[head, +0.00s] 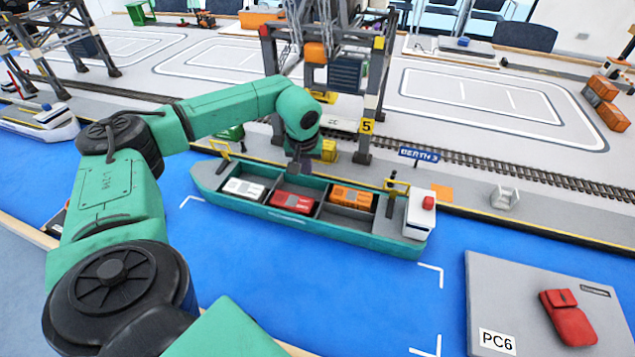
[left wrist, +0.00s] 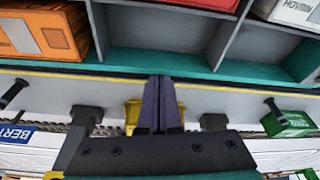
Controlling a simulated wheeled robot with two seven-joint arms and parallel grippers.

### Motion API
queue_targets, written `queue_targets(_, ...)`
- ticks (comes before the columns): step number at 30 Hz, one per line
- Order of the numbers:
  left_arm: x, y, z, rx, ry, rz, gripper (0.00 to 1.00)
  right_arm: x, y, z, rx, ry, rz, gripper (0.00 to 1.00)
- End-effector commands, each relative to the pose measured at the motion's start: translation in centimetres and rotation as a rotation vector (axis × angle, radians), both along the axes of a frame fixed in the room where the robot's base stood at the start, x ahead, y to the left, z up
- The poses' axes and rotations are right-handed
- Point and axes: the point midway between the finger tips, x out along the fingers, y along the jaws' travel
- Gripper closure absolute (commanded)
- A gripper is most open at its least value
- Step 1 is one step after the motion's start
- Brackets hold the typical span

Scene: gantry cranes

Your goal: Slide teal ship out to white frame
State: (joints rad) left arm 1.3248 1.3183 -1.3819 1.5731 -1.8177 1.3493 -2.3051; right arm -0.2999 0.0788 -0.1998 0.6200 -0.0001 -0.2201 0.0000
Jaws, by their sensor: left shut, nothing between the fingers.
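The teal ship (head: 352,233) floats beside the quay in the head view, carrying white, red and orange containers in its compartments. Corner marks of the white frame (head: 432,267) show on the blue water on the near side of the ship. My left gripper (head: 300,168) is at the ship's quay side, near its middle. In the left wrist view the left gripper (left wrist: 160,90) has its fingers together and empty, with the tips at the teal hull wall (left wrist: 185,66). I cannot tell if they touch it. My right gripper is not in view.
A yellow-edged quay with bollards and a rail track runs behind the ship. A gantry crane (head: 360,90) stands behind it. A grey PC6 platform (head: 500,290) with a red object (head: 568,318) is at lower right. Another ship (head: 40,122) lies at far left. Near-side water is clear.

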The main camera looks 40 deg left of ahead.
Motion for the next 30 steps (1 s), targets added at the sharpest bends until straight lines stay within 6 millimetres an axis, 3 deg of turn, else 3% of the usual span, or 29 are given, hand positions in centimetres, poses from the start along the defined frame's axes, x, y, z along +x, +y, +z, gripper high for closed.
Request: queue_targets(30,-4.5,-2.8,-0.1,-0.001,0.008,-0.001,1.0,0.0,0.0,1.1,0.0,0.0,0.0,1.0)
